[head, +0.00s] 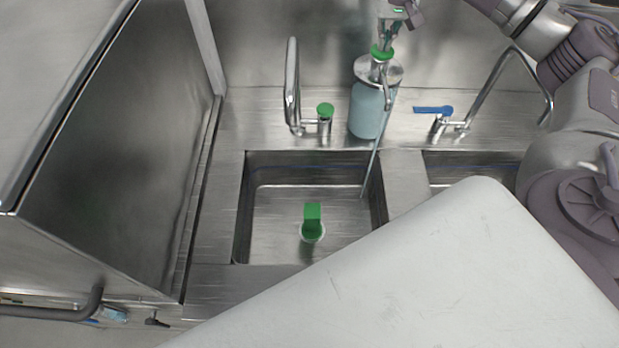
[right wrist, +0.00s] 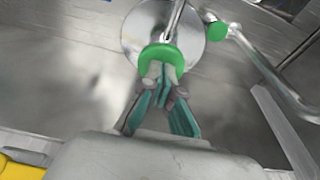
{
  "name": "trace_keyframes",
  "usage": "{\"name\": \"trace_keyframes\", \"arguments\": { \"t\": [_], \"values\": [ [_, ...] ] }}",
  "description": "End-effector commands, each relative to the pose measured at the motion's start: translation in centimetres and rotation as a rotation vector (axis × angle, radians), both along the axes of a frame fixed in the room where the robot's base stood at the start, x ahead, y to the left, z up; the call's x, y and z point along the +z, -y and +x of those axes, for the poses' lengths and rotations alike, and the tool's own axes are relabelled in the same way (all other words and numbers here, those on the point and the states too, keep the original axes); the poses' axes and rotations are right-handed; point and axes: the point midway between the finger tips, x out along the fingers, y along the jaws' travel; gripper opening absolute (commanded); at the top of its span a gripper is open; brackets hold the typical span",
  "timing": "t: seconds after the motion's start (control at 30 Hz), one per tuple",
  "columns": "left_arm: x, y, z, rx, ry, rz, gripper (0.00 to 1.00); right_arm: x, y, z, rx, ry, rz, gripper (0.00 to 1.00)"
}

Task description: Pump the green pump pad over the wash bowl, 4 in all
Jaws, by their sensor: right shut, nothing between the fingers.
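The green pump pad (head: 381,52) tops the metal pump of a pale blue bottle (head: 367,112) on the ledge behind the wash bowl (head: 268,212). My right gripper (head: 386,38) is shut and empty, pointing down at the pad. In the right wrist view the closed fingertips (right wrist: 163,72) overlap the pad (right wrist: 160,54) and look to be touching it. A thin bluish streak (head: 372,165) runs from the pump's spout down into the wash bowl. My left gripper is not in view.
A green cup-like piece (head: 312,222) stands in the wash bowl. A tap with a green knob (head: 325,110) is left of the bottle. A blue-handled tap (head: 434,110) and a second basin (head: 465,165) are to the right. A large steel box (head: 120,140) blocks the left.

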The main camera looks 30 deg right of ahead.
Motion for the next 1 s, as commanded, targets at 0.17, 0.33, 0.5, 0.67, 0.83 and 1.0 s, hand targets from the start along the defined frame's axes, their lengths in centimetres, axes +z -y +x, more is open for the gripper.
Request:
{"name": "trace_keyframes", "arguments": {
  "t": [0.17, 0.33, 0.5, 0.67, 0.83, 1.0],
  "values": [
    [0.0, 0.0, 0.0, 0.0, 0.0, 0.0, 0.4, -0.3, -0.1, -0.2, 0.002, -0.01, 0.0, 0.0],
    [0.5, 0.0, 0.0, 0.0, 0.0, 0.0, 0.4, 0.2, -0.1, -0.2, 0.002, -0.011, 0.001, 0.0],
    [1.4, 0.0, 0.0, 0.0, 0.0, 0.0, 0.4, 1.3, -0.1, -0.2, 0.002, -0.012, 0.001, 0.0],
    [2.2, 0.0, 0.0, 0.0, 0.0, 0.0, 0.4, 2.3, -0.1, -0.2, 0.002, -0.011, 0.001, 0.0],
    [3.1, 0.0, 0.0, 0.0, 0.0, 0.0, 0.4, 3.4, -0.1, -0.1, 0.001, -0.008, 0.0, 0.0],
    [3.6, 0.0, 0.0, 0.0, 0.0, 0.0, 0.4, 4.0, -0.1, -0.1, 0.002, -0.006, 0.001, 0.0]
  ]
}}
